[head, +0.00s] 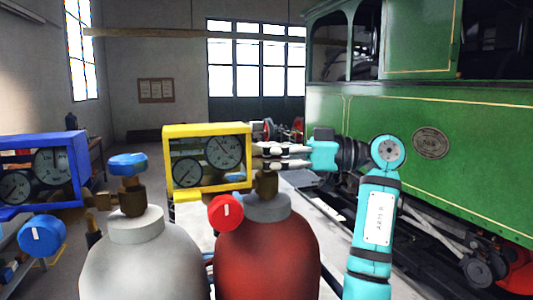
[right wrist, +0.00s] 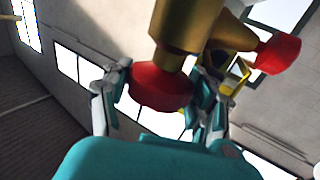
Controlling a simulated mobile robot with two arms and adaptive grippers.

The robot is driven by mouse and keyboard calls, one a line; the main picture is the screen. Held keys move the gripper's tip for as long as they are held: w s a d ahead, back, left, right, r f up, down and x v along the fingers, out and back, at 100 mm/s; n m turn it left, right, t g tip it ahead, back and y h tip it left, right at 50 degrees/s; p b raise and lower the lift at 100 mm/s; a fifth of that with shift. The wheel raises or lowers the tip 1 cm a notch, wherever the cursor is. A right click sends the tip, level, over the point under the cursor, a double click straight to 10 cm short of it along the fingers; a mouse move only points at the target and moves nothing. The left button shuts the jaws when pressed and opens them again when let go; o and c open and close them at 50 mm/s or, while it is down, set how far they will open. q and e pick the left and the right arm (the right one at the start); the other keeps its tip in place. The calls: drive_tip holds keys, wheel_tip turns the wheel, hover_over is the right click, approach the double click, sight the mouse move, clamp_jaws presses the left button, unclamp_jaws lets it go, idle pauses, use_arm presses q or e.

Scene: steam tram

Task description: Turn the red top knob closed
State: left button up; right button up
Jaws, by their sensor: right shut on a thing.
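The red top knob (right wrist: 160,88) sits on a brass valve stem (right wrist: 188,25) in the right wrist view. It lies between the two fingers of my right gripper (right wrist: 163,80), which are shut on it from both sides. In the head view my right gripper (head: 270,156) reaches in from the right above the red cylinder (head: 268,255), over its brass valve (head: 266,185). The fingers hide the top knob there. A second red knob (head: 226,212) faces the front of this valve; it seems also to show in the right wrist view (right wrist: 278,53). My left gripper is out of view.
A yellow-framed gauge box (head: 207,187) stands close left of my right gripper. A grey cylinder (head: 145,262) with blue knobs (head: 127,163) and a blue gauge box (head: 82,168) stands farther left. A green steam tram (head: 480,145) fills the right side.

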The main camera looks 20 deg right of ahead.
drive_tip(key=m+t+h, duration=0.5)
drive_tip(key=t, duration=0.1)
drive_tip(key=shift+t, duration=0.3)
drive_tip(key=shift+m+t+h, duration=1.3)
drive_tip(key=shift+m+h, duration=0.6)
drive_tip(key=shift+h, duration=0.7)
drive_tip(key=o, duration=1)
drive_tip(key=shift+o, duration=0.9)
drive_tip(key=shift+w+d, duration=0.1)
drive_tip(key=shift+d, duration=0.1)
drive_tip(key=shift+a, duration=0.1)
